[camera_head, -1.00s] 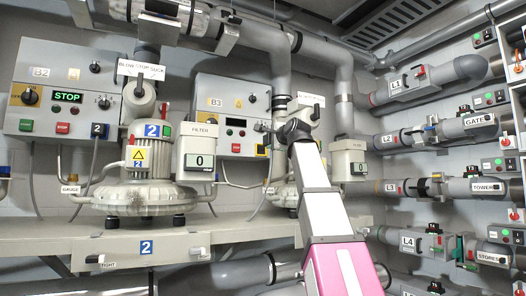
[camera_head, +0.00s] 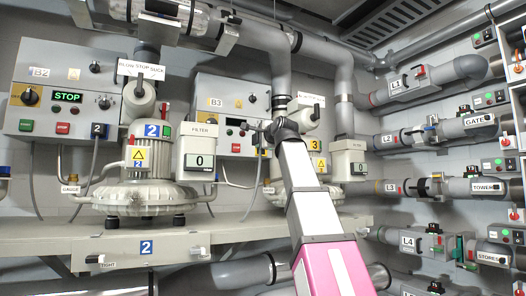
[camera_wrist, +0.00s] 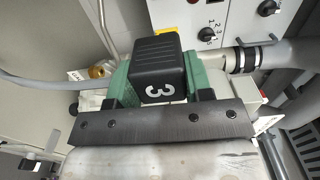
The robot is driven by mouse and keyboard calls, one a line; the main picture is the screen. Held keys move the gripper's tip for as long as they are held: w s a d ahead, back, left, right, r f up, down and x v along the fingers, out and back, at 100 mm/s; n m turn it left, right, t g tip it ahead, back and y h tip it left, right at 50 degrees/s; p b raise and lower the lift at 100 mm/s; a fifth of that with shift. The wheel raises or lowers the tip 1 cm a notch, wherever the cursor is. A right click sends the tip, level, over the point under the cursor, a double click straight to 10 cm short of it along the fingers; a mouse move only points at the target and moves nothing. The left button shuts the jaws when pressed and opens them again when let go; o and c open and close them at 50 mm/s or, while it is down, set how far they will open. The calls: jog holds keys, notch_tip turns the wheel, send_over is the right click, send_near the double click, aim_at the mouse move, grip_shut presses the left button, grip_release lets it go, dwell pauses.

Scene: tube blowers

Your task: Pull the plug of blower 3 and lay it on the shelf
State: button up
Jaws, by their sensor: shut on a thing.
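My gripper (camera_wrist: 158,80) is shut on a black plug (camera_wrist: 157,50) marked with a white 3, in the wrist view. Green finger pads sit on either side of it. In the head view my gripper (camera_head: 270,130) is in front of the lower right of the B3 control box (camera_head: 222,100); the plug is too small to make out there. Whether the plug touches its socket I cannot tell. Blower 3 (camera_head: 317,147), with a yellow 3 label, stands behind my arm and is partly hidden. The grey shelf (camera_head: 60,240) runs below the blowers.
Blower 2 (camera_head: 150,180) and its filter box (camera_head: 199,150) stand left of my gripper. A second filter box (camera_head: 348,160) stands to the right. Labelled pipes with valves (camera_head: 430,187) line the right wall. The shelf front between the blowers looks clear.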

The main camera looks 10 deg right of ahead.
send_over(261, 226)
jog(key=shift+w+f, duration=0.15)
jog(key=shift+f, duration=4.1)
jog(key=shift+w+f, duration=0.15)
jog(key=shift+f, duration=4.05)
jog(key=shift+w+f, duration=0.15)
jog(key=shift+f, duration=4.1)
jog(key=shift+f, duration=1.45)
jog(key=shift+r, duration=0.25)
